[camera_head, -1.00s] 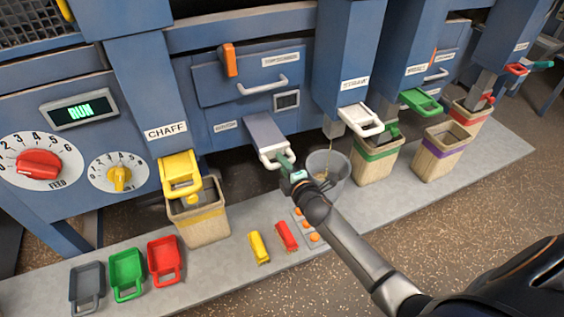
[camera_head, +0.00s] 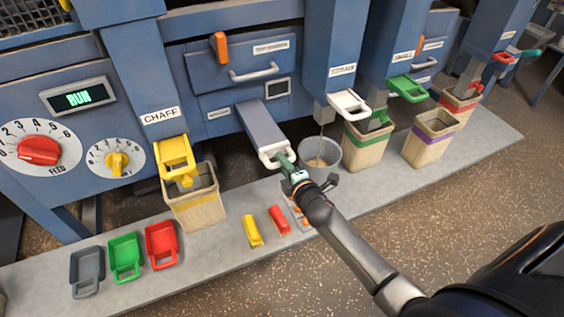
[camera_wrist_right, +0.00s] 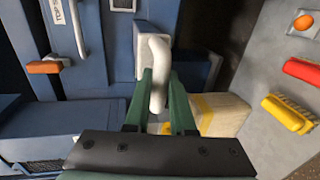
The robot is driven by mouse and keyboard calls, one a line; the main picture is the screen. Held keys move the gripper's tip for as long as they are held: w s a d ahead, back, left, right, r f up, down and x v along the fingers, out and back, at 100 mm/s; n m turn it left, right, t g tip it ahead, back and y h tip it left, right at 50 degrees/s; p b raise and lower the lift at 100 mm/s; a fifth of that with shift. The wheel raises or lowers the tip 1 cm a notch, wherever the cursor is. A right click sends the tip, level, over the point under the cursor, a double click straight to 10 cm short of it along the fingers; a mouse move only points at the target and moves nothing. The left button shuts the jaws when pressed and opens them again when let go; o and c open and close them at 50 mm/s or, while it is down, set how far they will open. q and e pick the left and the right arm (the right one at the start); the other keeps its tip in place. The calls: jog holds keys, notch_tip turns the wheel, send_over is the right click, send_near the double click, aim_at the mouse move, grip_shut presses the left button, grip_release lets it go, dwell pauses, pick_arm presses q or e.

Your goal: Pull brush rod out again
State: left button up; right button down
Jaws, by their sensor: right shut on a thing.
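The brush rod drawer (camera_head: 262,127) is a blue-grey bar with a white loop handle (camera_head: 276,155), sticking out of the blue machine's front below the small screen. My right gripper (camera_head: 286,161) is shut on that white handle. In the right wrist view the green fingers (camera_wrist_right: 160,95) lie on both sides of the white handle (camera_wrist_right: 158,70). The far end of the bar is hidden inside the machine. My left gripper is not in view.
A clear bucket (camera_head: 322,158) stands just right of the handle, under a spout. The chaff bin (camera_head: 197,203) stands to the left. Yellow (camera_head: 253,231) and red (camera_head: 279,220) pieces lie on the ledge below. Several bins stand farther right.

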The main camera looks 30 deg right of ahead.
jog(key=c, duration=1.1)
grip_release()
jog(key=shift+s+f, duration=0.2)
jog(key=shift+c, duration=0.2)
jog(key=shift+o, duration=0.7)
jog(key=shift+s+r, duration=0.1)
jog(key=shift+o, duration=1.2)
jog(key=shift+r, duration=0.1)
jog(key=v, duration=1.2)
jog(key=shift+s+p, duration=0.2)
jog(key=shift+p, duration=0.15)
jog(key=shift+a, duration=0.1)
